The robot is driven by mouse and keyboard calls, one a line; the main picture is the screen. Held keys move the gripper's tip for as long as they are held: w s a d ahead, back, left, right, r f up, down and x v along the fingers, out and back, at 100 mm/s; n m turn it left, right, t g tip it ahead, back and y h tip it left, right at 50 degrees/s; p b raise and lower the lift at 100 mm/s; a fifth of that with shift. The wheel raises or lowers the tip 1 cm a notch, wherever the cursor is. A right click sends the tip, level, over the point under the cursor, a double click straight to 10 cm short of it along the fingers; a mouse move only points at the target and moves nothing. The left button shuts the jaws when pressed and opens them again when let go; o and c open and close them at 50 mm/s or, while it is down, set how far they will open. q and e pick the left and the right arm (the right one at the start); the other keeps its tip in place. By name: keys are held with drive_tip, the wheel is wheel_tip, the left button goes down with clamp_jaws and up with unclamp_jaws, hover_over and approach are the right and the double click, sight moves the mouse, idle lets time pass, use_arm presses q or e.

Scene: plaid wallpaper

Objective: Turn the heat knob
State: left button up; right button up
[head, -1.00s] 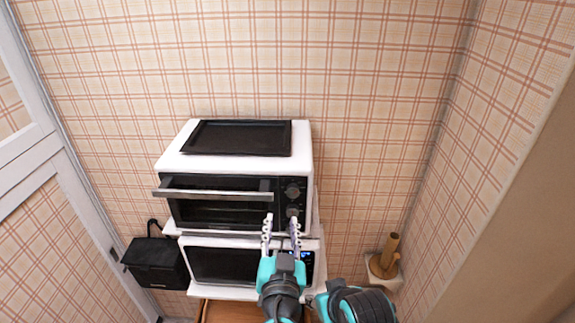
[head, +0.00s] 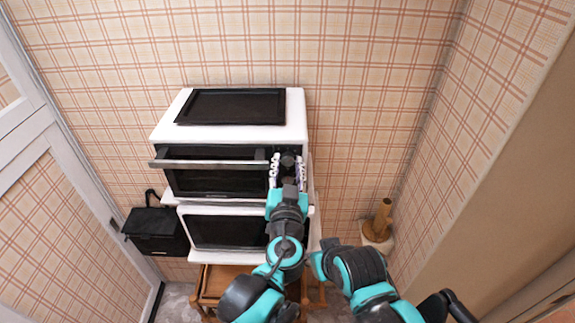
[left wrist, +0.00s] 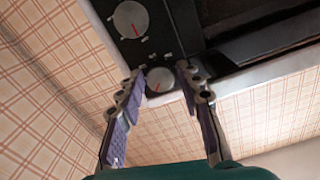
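The toaster oven (head: 290,133) has a dark panel on its right with round black-and-grey knobs. My left gripper (head: 287,158) is open in front of this panel, with the upper knob (head: 288,160) between its fingertips. A second knob (left wrist: 131,19) with a red line shows farther from the fingertips. Contact with the upper knob cannot be told. Knob labels are unreadable. My right gripper is not visible.
A black tray (head: 232,106) lies on the oven. The oven door handle (head: 210,161) juts out left of my fingers. A white microwave (head: 228,230) stands below. A black bag (head: 155,231) is at left, and a pot with a brown post (head: 379,232) at right.

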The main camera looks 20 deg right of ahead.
use_arm(q)
clamp_jaws()
drive_tip(key=shift+m, duration=0.3)
drive_tip(key=m+b, duration=0.1)
drive_tip(key=m, duration=0.2)
drive_tip(key=shift+m, duration=0.3)
drive_tip(key=m+b, duration=0.1)
drive_tip(key=m, duration=0.3)
drive_tip(key=shift+a, duration=0.1)
drive_tip(key=m+b, duration=0.1)
drive_tip(key=m, duration=0.4)
drive_tip(key=shift+m+b, duration=0.35)
drive_tip(key=shift+m, duration=1.95)
